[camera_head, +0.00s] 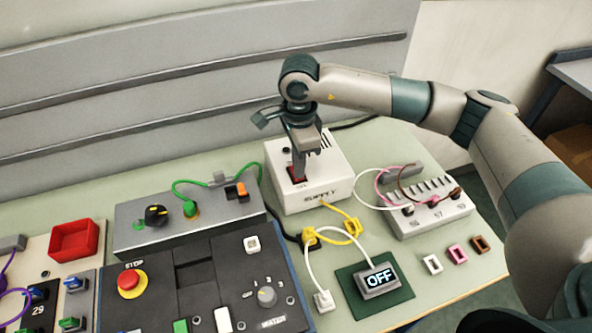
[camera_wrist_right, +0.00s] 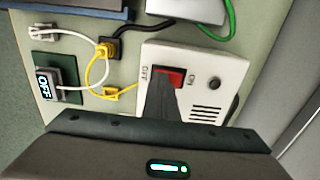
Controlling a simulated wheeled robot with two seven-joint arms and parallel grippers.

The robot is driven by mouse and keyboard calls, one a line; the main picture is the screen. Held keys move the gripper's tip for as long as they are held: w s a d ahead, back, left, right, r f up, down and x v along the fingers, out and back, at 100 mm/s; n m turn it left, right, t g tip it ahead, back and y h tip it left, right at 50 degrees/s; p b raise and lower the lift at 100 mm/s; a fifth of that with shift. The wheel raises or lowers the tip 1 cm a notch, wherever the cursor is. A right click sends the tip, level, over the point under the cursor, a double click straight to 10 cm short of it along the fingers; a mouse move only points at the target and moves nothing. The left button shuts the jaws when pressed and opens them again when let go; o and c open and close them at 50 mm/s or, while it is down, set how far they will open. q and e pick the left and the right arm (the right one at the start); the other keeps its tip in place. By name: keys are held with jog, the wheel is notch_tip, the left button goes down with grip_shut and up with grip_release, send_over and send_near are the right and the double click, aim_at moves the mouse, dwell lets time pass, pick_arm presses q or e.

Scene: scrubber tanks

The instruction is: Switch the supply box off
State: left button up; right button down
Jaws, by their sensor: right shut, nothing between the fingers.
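The supply box (camera_head: 316,197) is a white box labelled SUPPLY at the middle of the bench; it also shows in the right wrist view (camera_wrist_right: 213,66). Its red rocker switch (camera_wrist_right: 168,77) lies between the marks OFF and ON. My right gripper (camera_head: 299,174) is shut and empty, pointing down with its tips at the red switch. In the right wrist view its fingers (camera_wrist_right: 163,98) overlap part of the switch, so contact and the rocker's tilt cannot be told. A small display block (camera_head: 377,280) on a green mat reads OFF. My left gripper is not in view.
A grey panel (camera_head: 188,220) with knobs and a green cable stands left of the box. A terminal block (camera_head: 432,208) with pink and white wires stands right. Yellow plugs (camera_head: 352,227) lie in front. A red tray (camera_head: 74,239) is far left.

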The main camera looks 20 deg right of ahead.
jog(key=shift+w+r, duration=0.1)
jog(key=shift+r, duration=0.55)
jog(key=shift+r+p, duration=0.7)
jog(key=shift+r, duration=2.05)
jog(key=shift+r, duration=0.1)
